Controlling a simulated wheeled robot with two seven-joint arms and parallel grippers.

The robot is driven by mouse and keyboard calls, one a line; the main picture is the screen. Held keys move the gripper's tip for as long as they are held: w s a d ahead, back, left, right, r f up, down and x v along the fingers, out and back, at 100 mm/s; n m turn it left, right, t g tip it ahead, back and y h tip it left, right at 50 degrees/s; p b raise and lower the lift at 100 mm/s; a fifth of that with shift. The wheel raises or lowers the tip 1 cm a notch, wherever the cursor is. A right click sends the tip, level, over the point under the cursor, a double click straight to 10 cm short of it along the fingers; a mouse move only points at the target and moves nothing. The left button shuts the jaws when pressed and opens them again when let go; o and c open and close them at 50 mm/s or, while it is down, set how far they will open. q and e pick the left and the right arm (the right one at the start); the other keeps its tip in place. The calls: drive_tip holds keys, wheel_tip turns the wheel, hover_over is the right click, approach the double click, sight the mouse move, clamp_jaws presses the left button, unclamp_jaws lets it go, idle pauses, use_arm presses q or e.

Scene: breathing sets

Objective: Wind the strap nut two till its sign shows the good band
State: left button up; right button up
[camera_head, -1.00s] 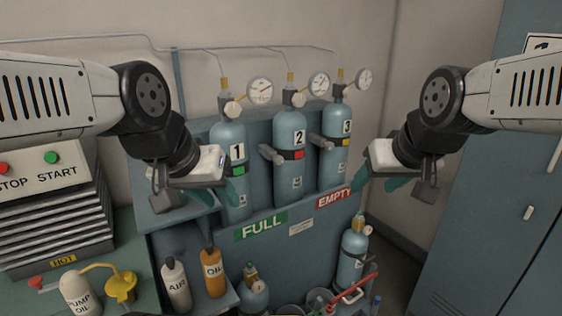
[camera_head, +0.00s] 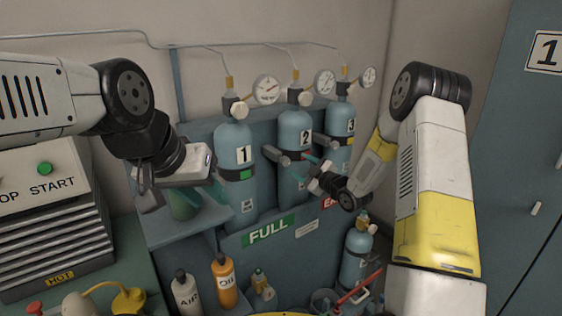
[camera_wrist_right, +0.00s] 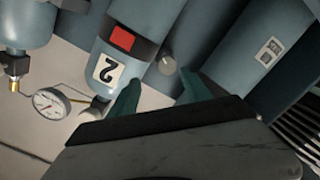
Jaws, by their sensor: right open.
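Cylinder two (camera_head: 293,185) stands in the rack between cylinders one and three. Its grey strap nut (camera_head: 276,154) sticks out at its left side. In the right wrist view, turned over, the strap nut (camera_wrist_right: 168,66) shows beside the cylinder's strap. The red sign (camera_wrist_right: 121,38) is on that strap. My right gripper (camera_head: 311,164) is in front of cylinder two and partly covers it. In the wrist view its green fingers (camera_wrist_right: 165,88) are apart and empty, with the nut between and beyond them. My left gripper (camera_head: 195,195) hangs left of cylinder one; its opening is unclear.
Cylinder one (camera_head: 237,185) has a green sign (camera_head: 246,174); cylinder three (camera_head: 342,145) has a yellow one. Another strap nut (camera_head: 325,141) sits between cylinders two and three. Round gauges and pipes stand above. Bottles and a loose cylinder (camera_head: 355,260) are below.

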sight(286, 162)
drive_tip(key=shift+n+y, duration=0.3)
drive_tip(key=shift+y, duration=0.1)
drive_tip(key=x, duration=0.5)
drive_tip(key=f+x, duration=0.1)
drive_tip(key=x, duration=0.2)
drive_tip(key=shift+s+a+f, duration=0.1)
drive_tip(key=shift+a, duration=0.4)
drive_tip(key=shift+c, duration=0.5)
clamp_jaws()
